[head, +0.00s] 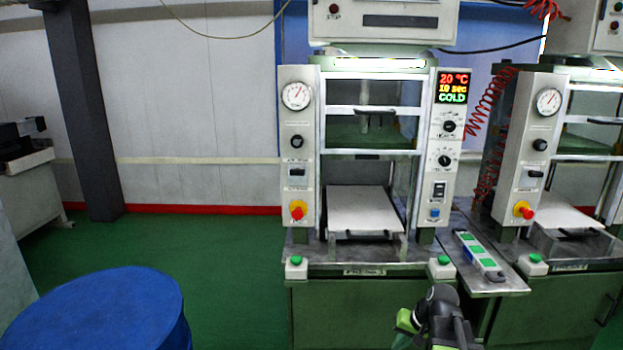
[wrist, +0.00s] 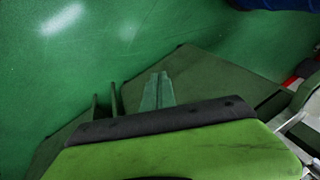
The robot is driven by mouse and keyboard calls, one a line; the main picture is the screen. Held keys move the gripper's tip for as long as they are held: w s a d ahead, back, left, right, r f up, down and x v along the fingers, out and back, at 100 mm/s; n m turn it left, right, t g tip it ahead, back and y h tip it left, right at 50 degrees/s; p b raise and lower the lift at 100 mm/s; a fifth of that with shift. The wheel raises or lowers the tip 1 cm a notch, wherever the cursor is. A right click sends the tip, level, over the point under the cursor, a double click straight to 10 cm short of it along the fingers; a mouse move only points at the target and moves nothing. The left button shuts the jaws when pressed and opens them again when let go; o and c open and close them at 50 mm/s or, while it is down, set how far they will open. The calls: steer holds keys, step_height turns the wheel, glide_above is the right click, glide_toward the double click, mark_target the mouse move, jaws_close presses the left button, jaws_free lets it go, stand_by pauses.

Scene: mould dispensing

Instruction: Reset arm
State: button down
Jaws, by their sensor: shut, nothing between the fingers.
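My gripper (wrist: 159,88) shows in the wrist view as two narrow fingers together, beyond a dark bar and a lime-green body part. It is shut and empty, over green surfaces. In the head view my arm (head: 440,310), dark with lime-green parts, is folded low at the bottom, in front of the green cabinet of the middle press. The fingertips cannot be made out there. The middle press (head: 297,170) has a gauge, knobs and a display (head: 453,88) reading 20 °C, 10 sec, COLD. A pale plate (head: 363,208) lies in its lower opening.
A second press (head: 541,150) stands at the right. A grey shelf (head: 480,265) with a green-and-white button box (head: 479,254) lies between the presses. A blue round drum (head: 95,310) is at the lower left. Green floor (head: 225,270) is clear between drum and cabinet.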

steer(key=s+a+f+n+g+h, duration=0.2)
steer(key=s+a+n+g+h, duration=0.15)
steer(key=s+a, duration=0.7)
step_height(320, 180, up, 15)
steer(key=w+p, duration=0.2)
steer(key=p, duration=1.2)
steer(key=shift+a+p, duration=0.15)
steer(key=shift+p, duration=0.2)
steer(key=shift+y, duration=0.25)
